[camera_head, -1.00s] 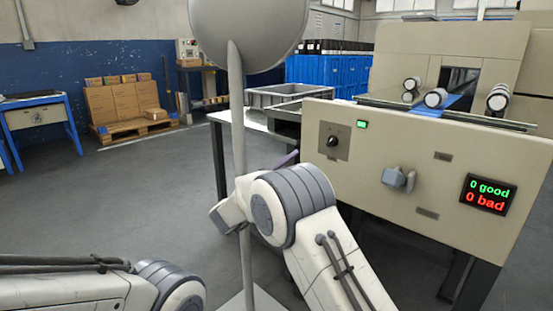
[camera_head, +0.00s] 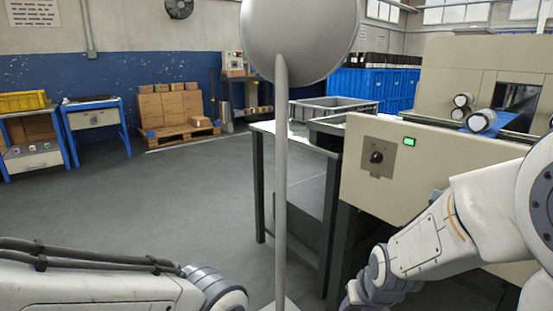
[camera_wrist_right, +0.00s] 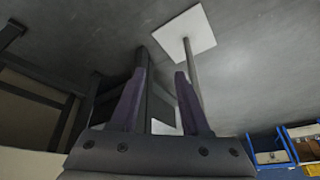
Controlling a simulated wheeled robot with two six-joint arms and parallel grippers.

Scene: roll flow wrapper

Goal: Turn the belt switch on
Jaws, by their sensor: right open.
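The black rotary switch (camera_head: 376,157) sits on a grey plate on the beige machine front, below and left of a lit green lamp (camera_head: 409,142). My right arm comes in from the right in front of the machine. Its gripper is low at the bottom edge of the head view, below the switch and apart from it. In the right wrist view, my right gripper (camera_wrist_right: 160,74) has its two dark fingers apart with nothing held between them. The switch does not show there. My left arm shows at the lower left of the head view; its gripper is out of view.
A grey ball on a thin pole (camera_head: 281,190) stands in front, left of the switch; its pole and white base plate (camera_wrist_right: 185,32) show in the wrist view. A table (camera_head: 262,128) adjoins the machine. Boxes on a pallet (camera_head: 170,138) stand behind. The left floor is clear.

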